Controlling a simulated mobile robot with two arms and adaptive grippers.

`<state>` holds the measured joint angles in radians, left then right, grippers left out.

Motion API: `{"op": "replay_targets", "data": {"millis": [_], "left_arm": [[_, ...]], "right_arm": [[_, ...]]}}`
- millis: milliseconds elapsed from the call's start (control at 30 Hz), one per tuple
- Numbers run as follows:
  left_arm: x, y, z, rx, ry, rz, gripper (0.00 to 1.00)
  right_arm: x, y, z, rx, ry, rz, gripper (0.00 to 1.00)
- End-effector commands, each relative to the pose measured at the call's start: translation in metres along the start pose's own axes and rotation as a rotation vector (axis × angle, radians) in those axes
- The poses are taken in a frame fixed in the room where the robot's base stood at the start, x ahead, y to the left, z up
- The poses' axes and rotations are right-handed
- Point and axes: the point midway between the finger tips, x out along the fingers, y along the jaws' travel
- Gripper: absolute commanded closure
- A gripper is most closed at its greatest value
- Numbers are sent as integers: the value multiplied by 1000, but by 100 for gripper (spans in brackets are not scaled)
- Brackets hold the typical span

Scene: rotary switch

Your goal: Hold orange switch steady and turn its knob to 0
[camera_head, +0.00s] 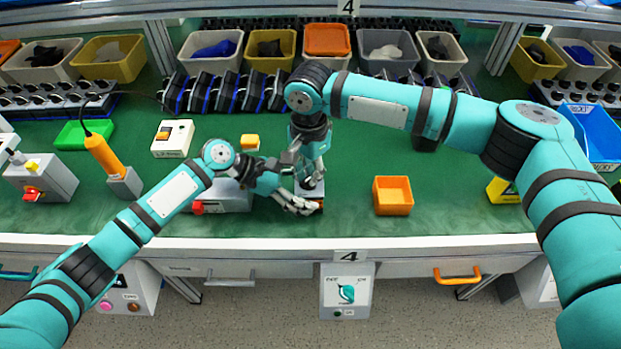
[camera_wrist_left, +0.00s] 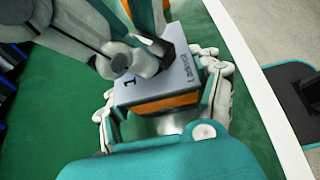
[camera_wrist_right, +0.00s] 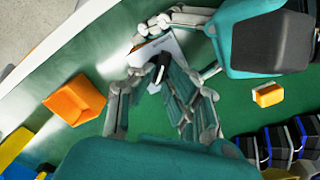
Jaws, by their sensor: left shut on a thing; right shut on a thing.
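The orange switch, an orange box with a grey top plate (camera_wrist_left: 178,85), stands near the bench's front edge; only a sliver of its orange side (camera_head: 320,204) shows in the head view. My left gripper (camera_head: 300,202) is shut around its sides, with a finger on either side in the left wrist view. My right gripper (camera_head: 312,180) reaches down from above, its fingers shut on the knob. The black knob (camera_wrist_right: 163,66) shows between the fingers in the right wrist view. A "1" is readable on the plate, but the 0 mark and the knob's exact pointing are hidden.
A grey box with a red part (camera_head: 222,197) stands just left of the switch, under my left arm. An empty orange tray (camera_head: 393,196) lies to the right. A small yellow-orange block (camera_head: 250,142) lies behind. Green bench is clear around the tray.

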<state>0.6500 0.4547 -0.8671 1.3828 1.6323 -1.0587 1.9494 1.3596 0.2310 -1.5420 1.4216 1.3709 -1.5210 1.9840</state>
Motion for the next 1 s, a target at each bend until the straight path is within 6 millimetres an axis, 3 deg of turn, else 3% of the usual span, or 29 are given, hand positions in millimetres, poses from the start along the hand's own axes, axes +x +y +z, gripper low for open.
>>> {"op": "replay_targets", "data": {"millis": [267,733,767,900,1000], "left_arm": [[0,0,0,0,0,-1,71],[0,-1,0,0,1,-1,71],[0,-1,0,0,1,-1,71],[0,-1,0,0,1,-2,71],[0,-1,0,0,1,-2,71]], "right_arm": [[0,0,0,-29,-1,-1,100],[0,0,0,-748,-2,-1,100],[0,0,0,-774,-1,-1,87],[0,0,0,-763,0,0,69],[0,0,0,-763,0,0,65]]}}
